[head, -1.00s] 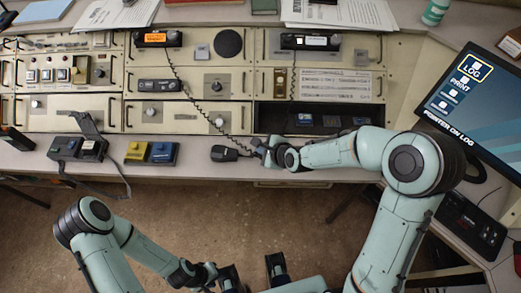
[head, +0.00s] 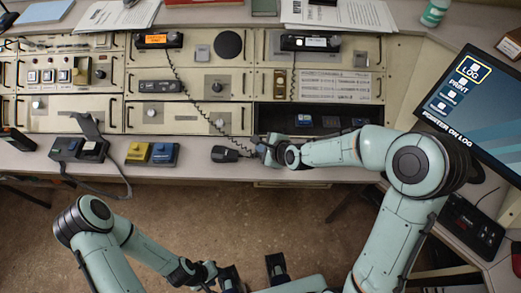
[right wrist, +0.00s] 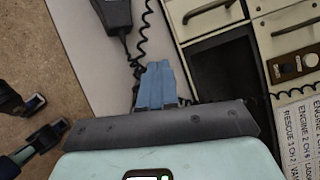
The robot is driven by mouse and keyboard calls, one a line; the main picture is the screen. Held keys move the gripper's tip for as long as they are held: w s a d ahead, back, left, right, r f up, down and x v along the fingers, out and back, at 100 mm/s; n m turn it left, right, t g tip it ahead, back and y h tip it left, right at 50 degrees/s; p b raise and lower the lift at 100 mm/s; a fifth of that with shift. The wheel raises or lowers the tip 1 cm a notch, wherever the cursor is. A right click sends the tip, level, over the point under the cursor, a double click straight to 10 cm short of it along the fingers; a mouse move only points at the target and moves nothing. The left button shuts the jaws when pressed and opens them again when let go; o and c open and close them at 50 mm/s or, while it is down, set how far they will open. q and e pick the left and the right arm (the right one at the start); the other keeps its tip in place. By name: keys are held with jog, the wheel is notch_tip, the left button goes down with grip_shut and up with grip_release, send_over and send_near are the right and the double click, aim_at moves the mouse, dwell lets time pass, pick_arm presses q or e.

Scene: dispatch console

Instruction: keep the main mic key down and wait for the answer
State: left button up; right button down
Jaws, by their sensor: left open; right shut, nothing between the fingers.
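A black hand mic (head: 224,154) lies on the desk's front strip, and a coiled cord runs from it up to the radio with the orange display (head: 157,40). My right gripper (head: 259,146) is just right of the mic, shut and empty. In the right wrist view its blue fingers (right wrist: 157,86) are together, a little apart from the mic (right wrist: 113,14), with the cord beside them. I cannot make out the mic's key or whether it is down. My left gripper (head: 253,273) is open and empty, low over the floor in front of the desk.
A second radio with a white display (head: 310,43) has its own hanging cord. A yellow box (head: 137,152), a blue box (head: 164,154) and a dark device with a raised flap (head: 80,149) stand left of the mic. A monitor (head: 475,100) is at the right.

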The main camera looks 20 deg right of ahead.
jog(key=shift+r+p, duration=1.35)
jog(key=shift+r, duration=1.2)
pick_arm(q)
jog(key=r, duration=0.1)
jog(key=w+r, duration=0.1)
jog(key=shift+w+r, duration=0.1)
jog(key=shift+r, duration=0.3)
pick_arm(e)
jog(key=shift+f, duration=0.1)
